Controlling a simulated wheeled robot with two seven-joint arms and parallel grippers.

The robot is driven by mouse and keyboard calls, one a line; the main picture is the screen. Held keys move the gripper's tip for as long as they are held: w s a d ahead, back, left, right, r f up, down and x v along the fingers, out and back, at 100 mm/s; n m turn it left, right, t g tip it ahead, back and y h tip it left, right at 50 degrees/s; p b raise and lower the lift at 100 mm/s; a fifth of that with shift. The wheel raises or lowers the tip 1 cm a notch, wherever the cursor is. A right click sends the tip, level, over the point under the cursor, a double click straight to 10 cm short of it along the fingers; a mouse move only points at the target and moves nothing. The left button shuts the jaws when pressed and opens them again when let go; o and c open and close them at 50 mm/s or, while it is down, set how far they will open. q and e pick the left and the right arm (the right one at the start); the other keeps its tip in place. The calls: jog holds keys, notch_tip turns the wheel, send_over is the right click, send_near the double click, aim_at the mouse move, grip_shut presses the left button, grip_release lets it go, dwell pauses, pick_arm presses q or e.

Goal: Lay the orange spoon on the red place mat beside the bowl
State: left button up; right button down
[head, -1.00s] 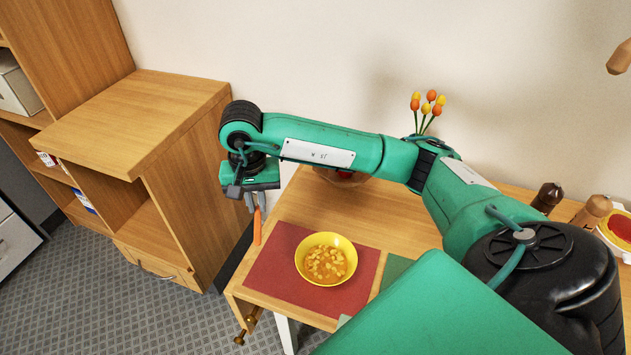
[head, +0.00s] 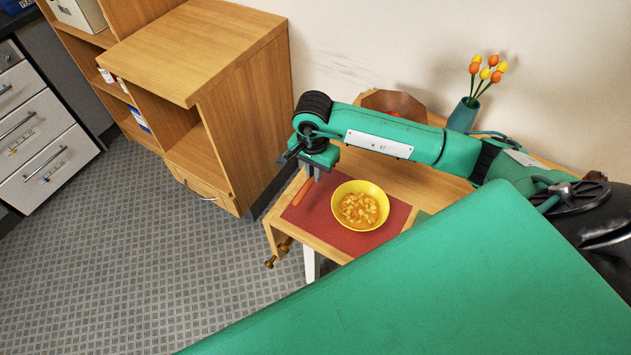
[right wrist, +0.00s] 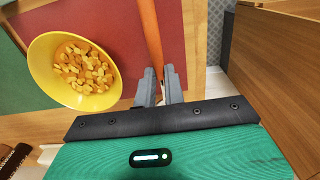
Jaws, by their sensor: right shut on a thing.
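The orange spoon (head: 304,192) is in my right gripper (head: 312,174), which is shut on it. In the right wrist view the spoon (right wrist: 151,38) runs up from between the grey fingertips (right wrist: 159,82). It is over the left part of the red place mat (head: 322,213), left of the yellow bowl (head: 360,205) and apart from it. I cannot tell whether the spoon touches the mat. The bowl holds yellow-orange food and sits on the mat; it also shows in the right wrist view (right wrist: 40,72). My left gripper is not in view.
A vase of orange and yellow flowers (head: 464,115) and a brown bowl (head: 376,101) with something red stand at the back. A green mat (head: 421,218) lies right of the red one. A wooden cabinet (head: 250,110) stands beyond the table's left edge.

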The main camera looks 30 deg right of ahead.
aim_at(314, 195)
notch_tip(314, 195, down, 8)
jog(key=shift+r+p, duration=0.2)
jog(key=shift+p, duration=0.35)
jog(key=shift+f, duration=0.1)
jog(key=c, duration=1.9)
grip_release()
jog(key=o, duration=0.4)
